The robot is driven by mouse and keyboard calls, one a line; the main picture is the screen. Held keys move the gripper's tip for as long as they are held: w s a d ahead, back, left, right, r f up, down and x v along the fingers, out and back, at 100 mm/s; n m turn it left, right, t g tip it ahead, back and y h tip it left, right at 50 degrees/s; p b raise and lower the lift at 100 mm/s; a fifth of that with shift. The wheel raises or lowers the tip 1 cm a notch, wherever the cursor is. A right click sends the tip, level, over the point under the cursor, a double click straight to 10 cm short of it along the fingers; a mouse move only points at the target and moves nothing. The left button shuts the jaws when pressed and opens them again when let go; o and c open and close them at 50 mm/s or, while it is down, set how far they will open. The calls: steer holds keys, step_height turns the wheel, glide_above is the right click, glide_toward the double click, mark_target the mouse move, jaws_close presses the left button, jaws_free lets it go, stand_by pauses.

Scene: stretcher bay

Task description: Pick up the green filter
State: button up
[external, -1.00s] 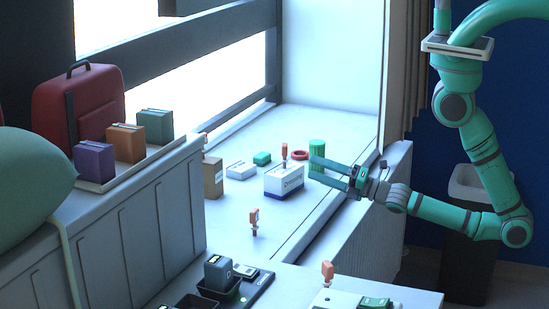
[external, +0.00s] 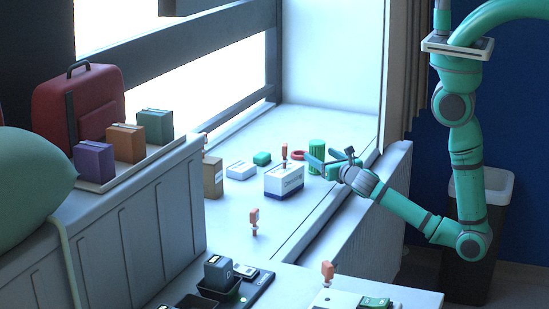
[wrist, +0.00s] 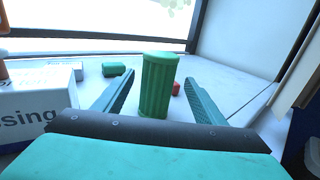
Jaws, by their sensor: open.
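The green filter (external: 317,156) is a ribbed upright cylinder standing on the window sill, right of the white box. In the wrist view the green filter (wrist: 158,88) stands between the two fingers, which are apart on either side of it. My gripper (external: 318,164) is open and holds nothing; its fingers reach toward the filter from the right. The fingers also show in the wrist view (wrist: 158,97), and the gripper body hides the sill close to the camera.
A white box with blue trim (external: 284,182) stands left of the filter, with an orange-topped item behind it. The window frame rises behind. The sill's front is mostly clear.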

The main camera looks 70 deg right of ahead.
steer(key=shift+x, duration=3.35)
steer(key=shift+a, duration=0.1)
steer(key=c, duration=1.2)
